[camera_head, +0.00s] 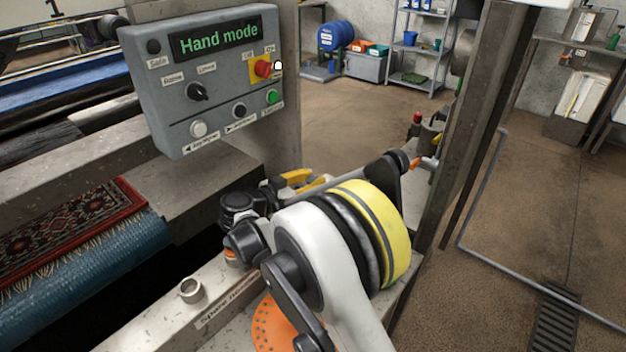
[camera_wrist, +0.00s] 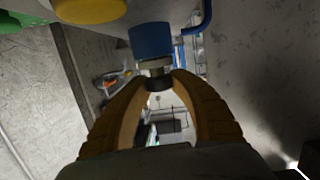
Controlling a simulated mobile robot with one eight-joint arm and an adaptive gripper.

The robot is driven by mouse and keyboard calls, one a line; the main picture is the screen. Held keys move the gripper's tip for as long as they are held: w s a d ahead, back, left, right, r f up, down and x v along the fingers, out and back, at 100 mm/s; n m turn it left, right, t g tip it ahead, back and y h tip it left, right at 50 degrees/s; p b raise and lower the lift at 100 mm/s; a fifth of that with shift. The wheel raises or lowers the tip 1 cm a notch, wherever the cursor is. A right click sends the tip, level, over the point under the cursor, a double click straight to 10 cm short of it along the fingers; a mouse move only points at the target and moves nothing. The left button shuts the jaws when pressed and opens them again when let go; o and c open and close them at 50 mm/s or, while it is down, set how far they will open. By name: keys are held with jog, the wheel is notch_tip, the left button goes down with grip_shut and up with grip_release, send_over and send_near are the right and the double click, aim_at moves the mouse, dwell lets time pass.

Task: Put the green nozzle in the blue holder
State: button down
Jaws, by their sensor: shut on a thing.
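My gripper (camera_wrist: 158,84) is shut on a small dark fitting (camera_wrist: 159,83) with a pale collar, between its orange-brown fingertips. A blue cylinder (camera_wrist: 151,40) lines up directly beyond the collar; I cannot tell whether it is the blue holder or part of the held piece. No green shows on the held fitting. A green shape (camera_wrist: 22,32) is cut off at the upper left of the wrist view, and I cannot tell what it is. In the head view my gripper's yellow-orange fingers (camera_head: 305,182) show behind my arm, which hides the held thing.
The control panel (camera_head: 205,80) reads "Hand mode". A rug (camera_head: 70,235) lies at left, a metal post (camera_head: 470,110) stands right, and a metal ring (camera_head: 190,290) sits on the ledge.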

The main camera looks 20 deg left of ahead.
jog(key=c, duration=1.1)
grip_release()
